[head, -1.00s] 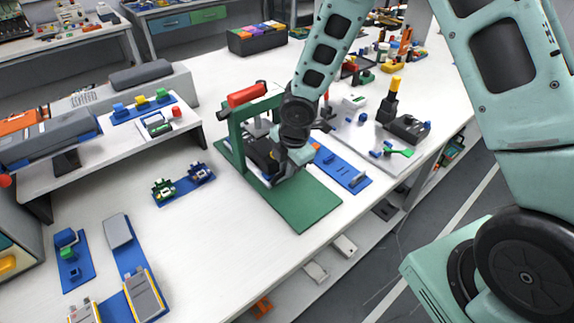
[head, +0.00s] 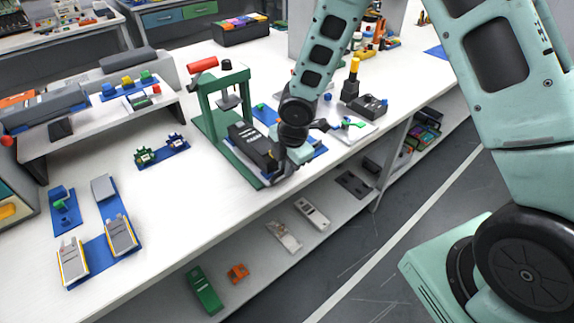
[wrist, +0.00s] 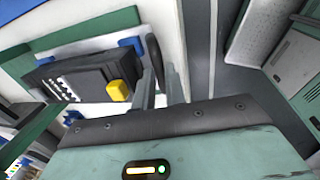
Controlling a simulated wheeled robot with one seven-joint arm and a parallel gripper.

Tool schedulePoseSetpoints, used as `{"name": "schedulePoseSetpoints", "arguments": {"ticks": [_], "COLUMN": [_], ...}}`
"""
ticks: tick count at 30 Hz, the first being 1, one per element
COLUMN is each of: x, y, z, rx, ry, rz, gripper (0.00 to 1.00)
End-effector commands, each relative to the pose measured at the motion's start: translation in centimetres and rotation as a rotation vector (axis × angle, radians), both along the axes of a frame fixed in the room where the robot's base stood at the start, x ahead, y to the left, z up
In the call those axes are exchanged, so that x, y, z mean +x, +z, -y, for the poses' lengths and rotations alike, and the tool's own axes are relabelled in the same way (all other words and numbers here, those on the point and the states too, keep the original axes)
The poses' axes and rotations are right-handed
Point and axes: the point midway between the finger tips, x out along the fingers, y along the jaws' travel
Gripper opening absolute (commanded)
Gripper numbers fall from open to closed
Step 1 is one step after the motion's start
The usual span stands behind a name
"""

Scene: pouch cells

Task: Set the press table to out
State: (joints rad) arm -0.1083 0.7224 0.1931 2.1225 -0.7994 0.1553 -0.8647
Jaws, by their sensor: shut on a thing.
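The press (head: 207,106) has a green frame with a red handle and stands on a green base on the white table. The press table (head: 250,145), with a dark block on it, is drawn out from under the frame toward the table's front edge. My gripper (head: 283,165) is shut at its front end; the exact grip is hidden by my own wrist. In the wrist view my gripper (wrist: 163,80) points past its two fingers, and what lies between them is not clear.
A green-and-blue part set (head: 162,150) lies to the left. A lower shelf (head: 345,205) with several loose devices runs under the front edge. Open floor lies beyond it.

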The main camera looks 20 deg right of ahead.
Motion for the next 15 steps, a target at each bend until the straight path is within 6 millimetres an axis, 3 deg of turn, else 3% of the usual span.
{"name": "schedulePoseSetpoints", "arguments": {"ticks": [7,8,9,10,15], "x": [-0.59,-0.62,-0.62,-0.60,-0.46], "y": [-0.12,-0.13,-0.13,-0.12,-0.10], "z": [0.15,0.16,0.17,0.16,0.13], "rx": [-0.007,-0.007,-0.008,-0.008,-0.006], "ry": [0.001,0.001,0.000,0.000,0.001], "rz": [-0.014,-0.015,-0.014,-0.013,-0.011], "gripper": [0.00,0.18,0.29,0.34,0.34]}}
